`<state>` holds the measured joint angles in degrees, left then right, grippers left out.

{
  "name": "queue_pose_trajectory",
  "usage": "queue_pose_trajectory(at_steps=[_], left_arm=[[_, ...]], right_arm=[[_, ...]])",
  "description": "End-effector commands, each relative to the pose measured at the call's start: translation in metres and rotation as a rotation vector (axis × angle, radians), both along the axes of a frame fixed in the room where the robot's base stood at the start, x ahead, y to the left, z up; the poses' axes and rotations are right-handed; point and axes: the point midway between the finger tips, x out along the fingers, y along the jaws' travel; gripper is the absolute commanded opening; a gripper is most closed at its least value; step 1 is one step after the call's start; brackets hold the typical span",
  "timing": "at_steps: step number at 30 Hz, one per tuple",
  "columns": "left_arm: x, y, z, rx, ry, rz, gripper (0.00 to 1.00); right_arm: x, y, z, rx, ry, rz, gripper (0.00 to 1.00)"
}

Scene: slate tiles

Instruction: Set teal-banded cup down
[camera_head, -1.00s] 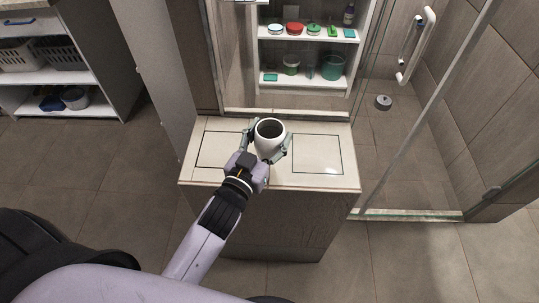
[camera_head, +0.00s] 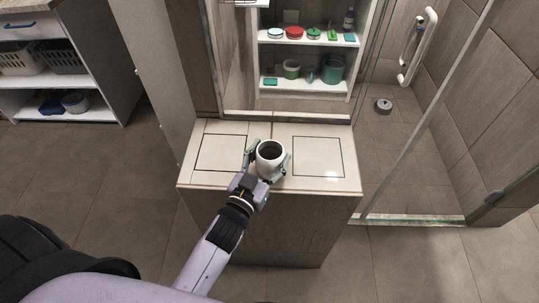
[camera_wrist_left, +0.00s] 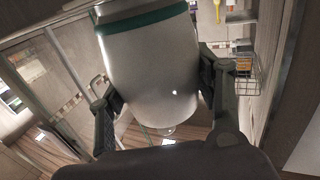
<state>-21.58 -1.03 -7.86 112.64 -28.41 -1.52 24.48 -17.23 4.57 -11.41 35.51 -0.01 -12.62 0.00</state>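The teal-banded cup (camera_head: 270,163) is white and upright, above or on the middle of the light counter top (camera_head: 274,132). I cannot tell whether its base touches the surface. In the left wrist view the cup (camera_wrist_left: 150,75) fills the middle, with its teal band across the top. My left gripper (camera_head: 268,156) has one finger on each side of the cup and is shut on it; the fingers also show in the left wrist view (camera_wrist_left: 160,95). My right gripper is not in view.
Two dark-outlined rectangles lie on the counter, one left (camera_head: 222,154) and one right (camera_head: 318,157) of the cup, both empty. Behind stands a shelf unit (camera_head: 306,83) with small containers. A glass panel (camera_head: 425,120) rises to the right.

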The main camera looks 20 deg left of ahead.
Motion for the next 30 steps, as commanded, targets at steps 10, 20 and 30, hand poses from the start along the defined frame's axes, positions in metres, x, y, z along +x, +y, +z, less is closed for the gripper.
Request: queue_pose_trajectory(at_steps=[10, 20, 30], left_arm=[[0.0, 0.0, 0.0, 0.0, 0.0, 0.0, 0.78], [-0.006, 0.001, 0.003, -0.001, 0.002, 0.0, 0.78], [-0.069, 0.008, 0.003, -0.001, 0.006, 0.002, 0.78]], right_arm=[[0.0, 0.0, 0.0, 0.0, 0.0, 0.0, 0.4], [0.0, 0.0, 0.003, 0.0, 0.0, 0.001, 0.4], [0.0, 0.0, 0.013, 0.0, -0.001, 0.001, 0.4]])
